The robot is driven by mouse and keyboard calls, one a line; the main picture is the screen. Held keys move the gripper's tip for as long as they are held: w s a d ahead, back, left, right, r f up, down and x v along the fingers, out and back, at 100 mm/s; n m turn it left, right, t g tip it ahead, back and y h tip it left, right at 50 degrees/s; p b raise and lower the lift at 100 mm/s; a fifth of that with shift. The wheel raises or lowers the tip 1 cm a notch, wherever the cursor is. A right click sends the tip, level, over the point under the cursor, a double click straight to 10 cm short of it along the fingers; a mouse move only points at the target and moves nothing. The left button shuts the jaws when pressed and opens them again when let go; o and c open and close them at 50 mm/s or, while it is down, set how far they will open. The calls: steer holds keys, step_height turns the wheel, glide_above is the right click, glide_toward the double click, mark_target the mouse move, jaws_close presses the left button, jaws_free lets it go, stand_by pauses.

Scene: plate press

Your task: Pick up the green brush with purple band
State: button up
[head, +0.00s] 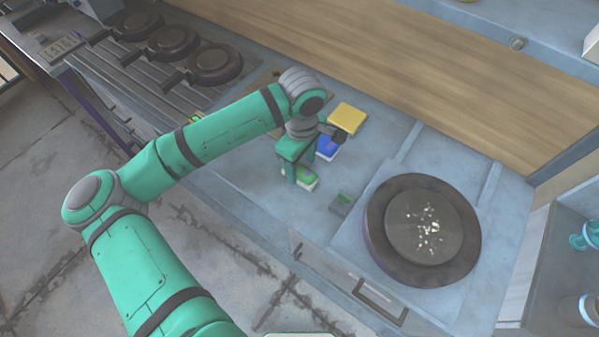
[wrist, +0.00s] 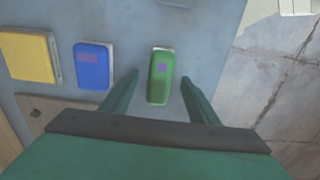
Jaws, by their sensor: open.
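The green brush with purple band (wrist: 161,86) lies on the grey counter, and the purple patch shows on its top in the wrist view. In the head view the green brush (head: 306,182) is partly hidden by my gripper. My gripper (wrist: 160,85) is open, with one finger on each side of the brush in the picture. The gap between fingers and brush is clear on both sides. I cannot tell how high the fingertips are above the counter. In the head view my gripper (head: 297,172) points down over the brush.
A blue brush with a purple patch (wrist: 92,66) and a yellow block (wrist: 29,57) lie beside it. A small grey-and-green item (head: 342,203) sits near a round dark press plate (head: 376,246) with pale crumbs. The counter's front edge (head: 250,227) is close to the green brush.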

mark_target(300, 169)
steer(key=shift+w+a+f, duration=0.1)
steer(key=shift+a+f, duration=0.05)
steer(key=shift+f, duration=0.65)
steer(key=shift+a+f, duration=0.1)
steer(key=shift+f, duration=0.65)
steer(key=c, duration=1.2)
steer(key=shift+o, duration=0.2)
